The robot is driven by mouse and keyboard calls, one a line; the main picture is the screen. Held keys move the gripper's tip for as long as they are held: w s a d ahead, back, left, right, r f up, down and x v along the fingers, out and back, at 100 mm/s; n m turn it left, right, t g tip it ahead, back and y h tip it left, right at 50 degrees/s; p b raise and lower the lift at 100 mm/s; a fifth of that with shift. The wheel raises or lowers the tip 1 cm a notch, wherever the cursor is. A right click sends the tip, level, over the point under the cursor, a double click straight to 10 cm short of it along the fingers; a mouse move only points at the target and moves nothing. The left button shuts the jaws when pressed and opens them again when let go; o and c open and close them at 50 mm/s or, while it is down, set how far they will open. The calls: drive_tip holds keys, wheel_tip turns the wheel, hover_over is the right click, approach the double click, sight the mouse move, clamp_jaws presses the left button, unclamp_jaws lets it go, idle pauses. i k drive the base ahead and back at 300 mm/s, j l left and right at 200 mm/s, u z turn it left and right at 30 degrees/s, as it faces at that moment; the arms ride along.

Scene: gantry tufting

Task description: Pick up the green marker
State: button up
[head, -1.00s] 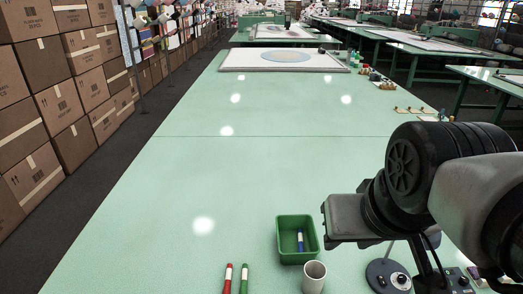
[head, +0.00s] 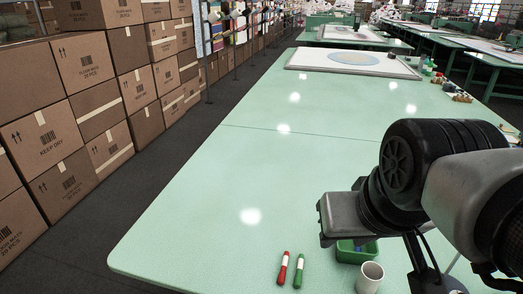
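The green marker (head: 299,270) lies on the pale green table (head: 190,240) near its front edge, at the bottom of the head view. It has a white band and lies just right of a red marker (head: 283,267), apart from it. My gripper (head: 342,218) is at the right, above the table, beyond and to the right of the green marker. I see only its grey body; its fingers do not show clearly, so I cannot tell whether it is open. Nothing hides the green marker.
A green bin (head: 346,256) stands right of the markers, partly hidden by my arm. A white cup (head: 370,277) stands in front of it. A framed panel (head: 310,65) lies at the far end. The table's left and middle are clear. Stacked cartons (head: 92,60) line the left.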

sight(296, 282)
drive_tip(key=l+u, duration=0.25)
drive_tip(key=j+z, duration=0.25)
drive_tip(key=z, duration=0.2)
drive_tip(key=k+j+z, duration=0.15)
drive_tip(key=z, duration=1.15)
drive_tip(key=k, duration=0.45)
